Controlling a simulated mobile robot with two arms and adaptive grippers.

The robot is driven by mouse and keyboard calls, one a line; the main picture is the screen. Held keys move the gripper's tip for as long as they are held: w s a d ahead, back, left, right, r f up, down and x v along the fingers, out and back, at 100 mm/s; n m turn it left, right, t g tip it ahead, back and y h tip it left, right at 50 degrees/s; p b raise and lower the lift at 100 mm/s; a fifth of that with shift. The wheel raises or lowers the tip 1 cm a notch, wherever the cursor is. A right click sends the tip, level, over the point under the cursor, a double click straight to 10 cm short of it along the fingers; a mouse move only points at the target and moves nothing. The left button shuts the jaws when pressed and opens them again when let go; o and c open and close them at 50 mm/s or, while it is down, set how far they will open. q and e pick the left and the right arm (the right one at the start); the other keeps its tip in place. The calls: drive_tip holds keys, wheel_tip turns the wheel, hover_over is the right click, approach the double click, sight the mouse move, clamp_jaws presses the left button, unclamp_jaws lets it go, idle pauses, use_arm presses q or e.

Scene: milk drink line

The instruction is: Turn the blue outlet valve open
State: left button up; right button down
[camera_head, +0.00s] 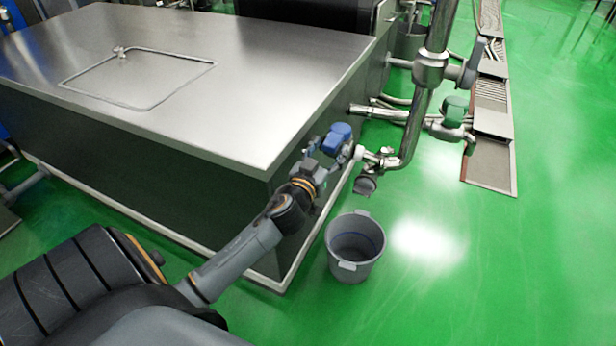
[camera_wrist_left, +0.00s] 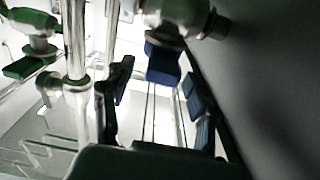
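The blue outlet valve (camera_head: 338,137) is on the pipework at the near right corner of the steel tank. Its blue handle (camera_wrist_left: 163,65) also shows in the left wrist view, below a metal pipe fitting. My left gripper (camera_head: 322,153) reaches up to the valve from the near left. In the left wrist view its fingers (camera_wrist_left: 158,92) are spread, with the blue handle ahead of and roughly between them. I cannot tell if a finger touches the handle. My right gripper is in neither view.
The big steel tank (camera_head: 230,60) fills the left. A grey bucket (camera_head: 355,268) stands on the green floor below the valve. A thick vertical pipe (camera_head: 417,118) and a green valve (camera_head: 455,106) stand to the right. The floor at far right is clear.

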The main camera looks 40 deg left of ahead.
use_arm(q)
drive_tip(key=v, duration=1.1)
drive_tip(key=s+d+f+m+g+h+p, duration=0.1)
drive_tip(key=f+g+p, duration=0.5)
drive_tip(key=f, duration=1.2)
drive_tip(key=s+d+p, duration=0.1)
drive_tip(key=s+p, duration=0.1)
drive_tip(key=p, duration=0.1)
drive_tip(key=shift+s+d+m+h+p, duration=0.25)
drive_tip(key=shift+d+m+h+p, duration=0.05)
drive_tip(key=shift+d+h+p, duration=0.1)
